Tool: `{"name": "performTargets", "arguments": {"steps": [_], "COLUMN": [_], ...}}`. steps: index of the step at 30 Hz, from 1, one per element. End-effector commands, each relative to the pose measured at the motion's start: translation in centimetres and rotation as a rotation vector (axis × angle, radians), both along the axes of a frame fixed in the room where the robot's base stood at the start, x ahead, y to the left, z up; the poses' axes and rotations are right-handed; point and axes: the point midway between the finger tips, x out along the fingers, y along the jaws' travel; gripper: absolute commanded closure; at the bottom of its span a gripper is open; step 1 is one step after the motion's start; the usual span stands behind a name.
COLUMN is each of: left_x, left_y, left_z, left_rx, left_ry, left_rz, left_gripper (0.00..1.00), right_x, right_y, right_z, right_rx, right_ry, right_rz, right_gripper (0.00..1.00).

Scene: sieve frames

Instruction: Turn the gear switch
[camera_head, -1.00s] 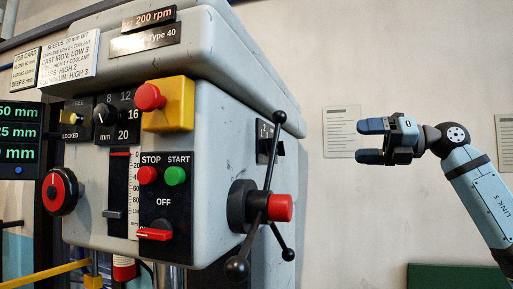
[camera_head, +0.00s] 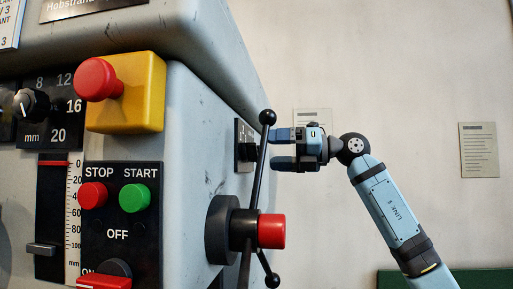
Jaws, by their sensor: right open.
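A black switch (camera_head: 245,151) on a small dark plate sits on the right side face of the machine head, above the spoked feed handle; it appears to be the gear switch. A black handle spoke partly covers it and its setting cannot be read. My right gripper (camera_head: 280,149) is open and empty, its blue fingers pointing left towards the switch, one above the other. The fingertips are close behind the spoke in the picture; a small gap to the switch shows. My left gripper is not in view.
The feed handle with black spokes (camera_head: 265,160) and a red hub (camera_head: 271,231) stands out near the gripper. The front carries a yellow box with a red button (camera_head: 98,79), a green START button (camera_head: 135,198) and a dial (camera_head: 31,104). Free room lies right, before the wall.

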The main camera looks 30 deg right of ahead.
Motion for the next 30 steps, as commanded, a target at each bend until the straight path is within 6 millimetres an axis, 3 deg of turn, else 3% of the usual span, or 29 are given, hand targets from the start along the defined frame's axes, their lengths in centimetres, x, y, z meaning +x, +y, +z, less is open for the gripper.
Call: {"name": "performTargets", "arguments": {"steps": [3,9,20,27,30], "left_x": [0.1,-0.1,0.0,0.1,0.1], "left_y": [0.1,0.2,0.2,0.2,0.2], "left_z": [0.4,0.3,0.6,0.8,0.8], "left_rx": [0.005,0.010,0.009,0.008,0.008], "left_ry": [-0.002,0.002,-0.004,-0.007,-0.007], "left_rz": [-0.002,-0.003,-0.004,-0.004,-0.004], "left_gripper": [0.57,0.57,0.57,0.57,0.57], "right_x": [1.3,2.6,2.9,2.9,2.9], "right_y": [1.9,3.5,3.9,3.8,3.8], "right_z": [0.2,0.1,0.0,0.0,0.0], "right_rx": [0.000,0.001,0.000,0.000,0.000], "right_ry": [0.000,0.000,0.000,0.000,0.001], "right_rz": [0.004,0.001,-0.001,0.000,-0.001], "right_gripper": [0.21,0.21,0.21,0.71,0.71]}}
